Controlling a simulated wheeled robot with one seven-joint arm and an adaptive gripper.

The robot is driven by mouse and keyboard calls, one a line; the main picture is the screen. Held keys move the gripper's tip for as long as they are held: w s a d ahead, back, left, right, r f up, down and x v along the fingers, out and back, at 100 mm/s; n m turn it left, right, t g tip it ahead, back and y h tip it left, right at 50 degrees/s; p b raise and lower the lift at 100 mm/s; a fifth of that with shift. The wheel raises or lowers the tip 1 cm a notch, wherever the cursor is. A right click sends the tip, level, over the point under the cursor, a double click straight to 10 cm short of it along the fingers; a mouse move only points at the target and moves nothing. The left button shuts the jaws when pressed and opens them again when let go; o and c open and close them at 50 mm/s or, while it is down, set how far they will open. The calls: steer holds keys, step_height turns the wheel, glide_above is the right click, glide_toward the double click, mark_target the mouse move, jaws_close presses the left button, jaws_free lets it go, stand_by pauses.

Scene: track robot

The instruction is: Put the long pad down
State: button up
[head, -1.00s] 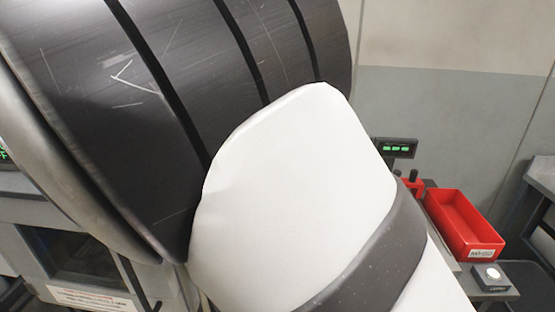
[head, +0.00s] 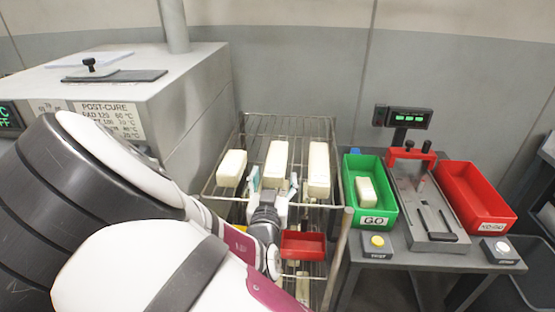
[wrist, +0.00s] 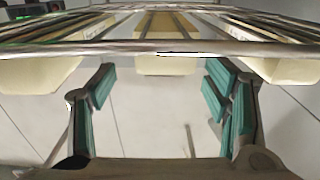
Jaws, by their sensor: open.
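Three cream pads lie side by side on the top wire shelf of a rack (head: 300,124) in the head view: a left pad (head: 232,167), a middle pad (head: 276,165) and a right pad (head: 319,169). The middle and right ones look longer than the left; I cannot tell which is the long pad. My gripper (head: 273,186) is at the rack's front edge, by the middle pad's near end. In the wrist view my gripper (wrist: 158,100) is open, with teal finger pads spread apart and nothing between them. Cream blocks show beyond the fingers, behind a metal bar.
A red tray (head: 303,245) sits lower in the rack. To the right, a table holds a green GO bin (head: 384,212) with a pad (head: 367,191), a grey fixture with a red clamp (head: 410,154), and a red bin (head: 480,195). A post-cure oven (head: 180,85) stands left.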

mark_target(275, 162)
steer(key=shift+w+a+r, duration=0.1)
steer(key=shift+w+a, duration=0.05)
steer(key=shift+w, duration=3.1)
steer(key=c, duration=1.4)
steer(key=shift+o, duration=0.2)
steer(key=shift+w+r, duration=0.1)
steer(key=shift+r, duration=0.1)
